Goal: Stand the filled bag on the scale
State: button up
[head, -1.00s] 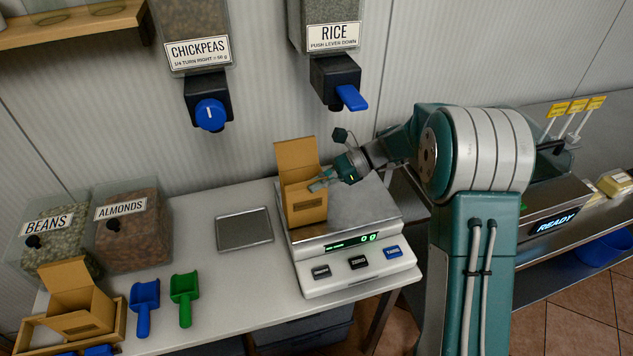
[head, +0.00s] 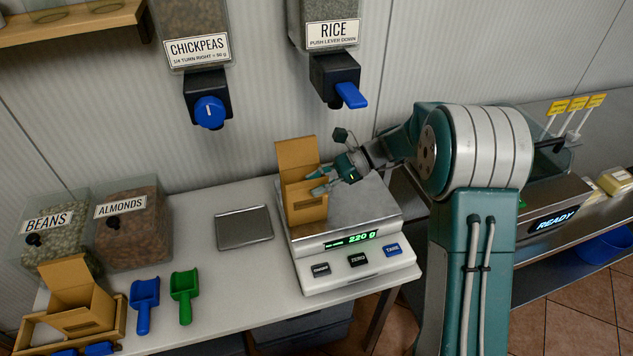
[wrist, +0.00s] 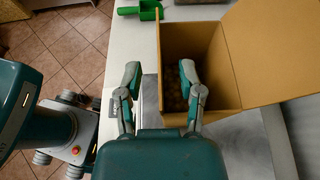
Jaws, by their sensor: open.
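The filled bag (head: 304,200) is a brown cardboard-coloured bag with a raised back flap. It stands upright on the metal plate of the scale (head: 349,269), toward the plate's left side. The scale display reads 220 g. In the wrist view the open bag (wrist: 238,108) shows brown contents at its bottom, in shadow. My gripper (head: 318,183) is open at the right side of the bag.
A second brown bag (head: 84,306) sits in a wooden tray at the lower left. A blue scoop (head: 144,302) and a green scoop (head: 184,292) lie beside it. A flat metal plate (head: 243,228) lies left of the scale. The rice dispenser (head: 335,72) hangs above.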

jog(key=v, duration=1.2)
jog(key=s+d+r+n+t+h, duration=0.1)
jog(key=s+r+n+t+h, duration=0.1)
jog(key=s, duration=0.7)
jog(key=s+d+r+n+t+h, duration=0.1)
jog(key=s+r+n+t+h, duration=0.1)
jog(key=s+n+t+h, duration=0.2)
jog(key=s+d+r+n+t+h, duration=0.1)
jog(key=s+n+h, duration=0.6)
jog(key=s, duration=0.8)
jog(key=shift+d+r+n+t, duration=0.4)
jog(key=shift+r+n+t, duration=0.4)
jog(key=shift+n+t, duration=0.2)
